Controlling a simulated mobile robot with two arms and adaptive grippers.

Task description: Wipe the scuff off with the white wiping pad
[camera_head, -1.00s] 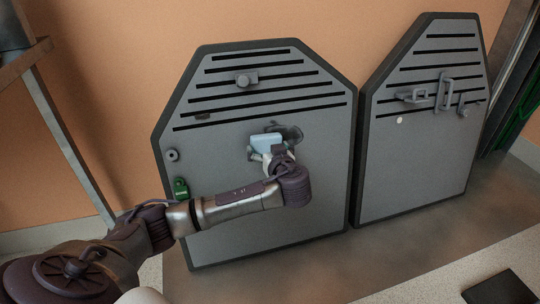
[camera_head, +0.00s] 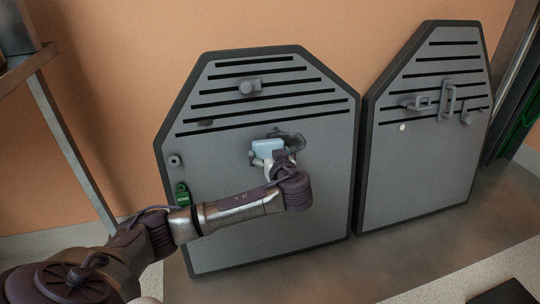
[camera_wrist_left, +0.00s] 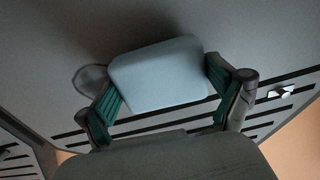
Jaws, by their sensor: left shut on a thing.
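The white wiping pad (camera_head: 267,146) looks pale blue. It is at the middle of the left grey panel (camera_head: 240,235). My left gripper (camera_head: 270,160) is shut on it. In the left wrist view the pad (camera_wrist_left: 157,75) sits between two green-lined fingers. The dark grey scuff (camera_head: 294,142) shows on the panel just above and to the right of the pad. In the left wrist view a grey smudge (camera_wrist_left: 90,79) shows beside the pad. The pad hides part of the panel, and I cannot tell whether it touches the surface. My right gripper is not in view.
The left panel carries a grey knob (camera_head: 249,88) above, a small round fitting (camera_head: 175,161) and a green tag (camera_head: 183,194) at its left side. A second grey panel (camera_head: 410,180) with handles (camera_head: 447,103) stands to the right. An orange wall is behind.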

